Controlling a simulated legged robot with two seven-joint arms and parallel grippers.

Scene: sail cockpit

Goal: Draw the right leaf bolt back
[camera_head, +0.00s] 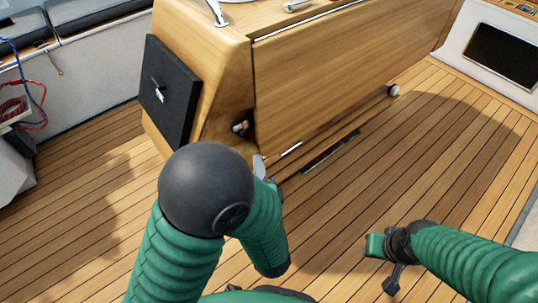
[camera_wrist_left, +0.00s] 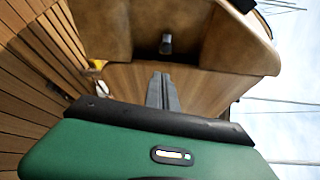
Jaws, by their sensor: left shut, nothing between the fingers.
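A small dark bolt with a metallic end (camera_head: 240,127) sits low on the end of the wooden cockpit table (camera_head: 207,95), beside the hanging leaf (camera_head: 340,70). In the left wrist view a dark knob (camera_wrist_left: 166,44), likely this bolt, shows in a wooden recess. My left gripper (camera_head: 261,168) is partly hidden by its own arm, just below and right of the bolt in the picture. In the left wrist view its grey fingers (camera_wrist_left: 162,90) are together and empty, pointing toward the knob and apart from it. My right gripper (camera_head: 392,278) is low at the right, away from the table.
A black panel (camera_head: 168,90) with a small handle is on the table's left end. A round knob (camera_head: 393,90) is at the leaf's far lower corner. Red and blue lines (camera_head: 25,105) lie at the left.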

